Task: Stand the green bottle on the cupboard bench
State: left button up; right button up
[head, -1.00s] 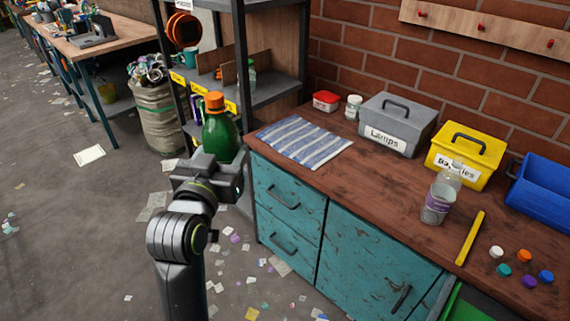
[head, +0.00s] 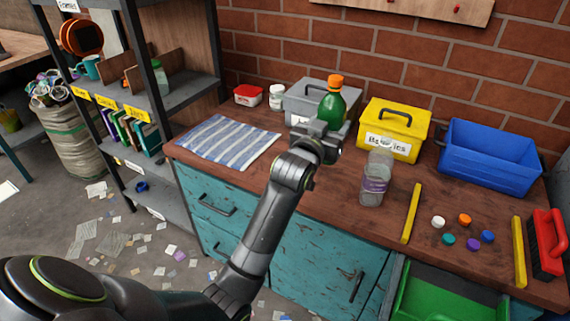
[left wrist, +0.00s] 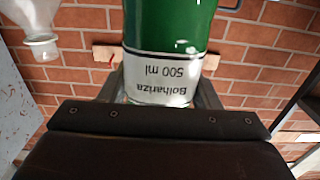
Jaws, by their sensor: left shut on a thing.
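The green bottle (head: 332,106) has an orange cap and is upright in my left gripper (head: 322,136), over the cupboard bench (head: 250,166). It overlaps the front of the grey box in the head view. The gripper hides its lower part, so I cannot tell whether its base touches the bench. In the left wrist view the green bottle (left wrist: 168,30) appears upside down, its white label between the fingers of the left gripper (left wrist: 163,92). My right gripper is in neither view.
A striped cloth (head: 220,142) lies left on the bench. The grey box (head: 305,100), yellow box (head: 392,128) and blue bin (head: 487,158) line the back. A clear bottle (head: 374,182), yellow bar (head: 411,213) and several caps are to the right. Bare wood shows between cloth and clear bottle.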

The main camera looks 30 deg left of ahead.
aim_at(330, 125)
pick_arm(q)
jog(key=w+f, duration=0.1)
jog(key=w+a+f, duration=0.1)
jog(key=w, duration=0.1)
jog(key=shift+b, duration=0.3)
notch_tip(330, 125, down, 5)
jog(key=shift+f, duration=0.2)
notch_tip(330, 125, down, 4)
jog(key=shift+f, duration=0.1)
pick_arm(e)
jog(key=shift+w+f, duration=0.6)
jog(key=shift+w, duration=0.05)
pick_arm(q)
jog(key=shift+f+b, duration=0.15)
jog(key=shift+b, duration=0.2)
jog(key=o, duration=1.2)
jog(key=shift+c, duration=0.2)
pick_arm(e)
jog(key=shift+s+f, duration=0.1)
